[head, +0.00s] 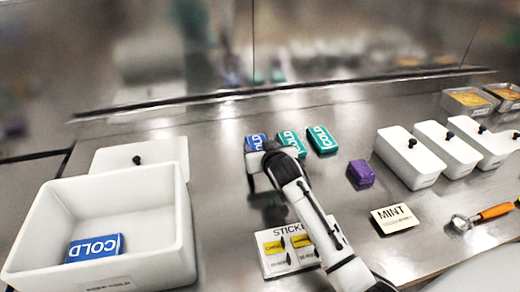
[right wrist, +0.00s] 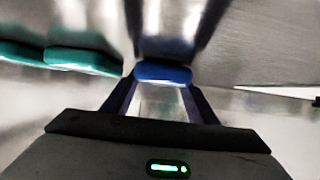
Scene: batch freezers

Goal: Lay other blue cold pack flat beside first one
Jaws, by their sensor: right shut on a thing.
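One blue cold pack (head: 94,247) lies flat inside the white open bin (head: 178,222) at the left. The other blue cold pack (head: 256,142) is on the steel counter at the back, left of the teal packs. My right gripper (head: 259,158) reaches it from the front. In the right wrist view this blue pack (right wrist: 163,74) sits between the two fingertips, and the gripper is shut on it. I cannot tell whether the pack is lifted off the counter. My left gripper is not in view.
Two teal cold packs (head: 322,139) (head: 291,143) stand close to the right of the held pack. A purple block (head: 361,173), white lidded tubs (head: 410,155), a MINT card (head: 396,218), a sticker sheet (head: 285,249) and an orange-handled scoop (head: 485,214) lie rightward. A white lid (head: 140,154) is behind the bin.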

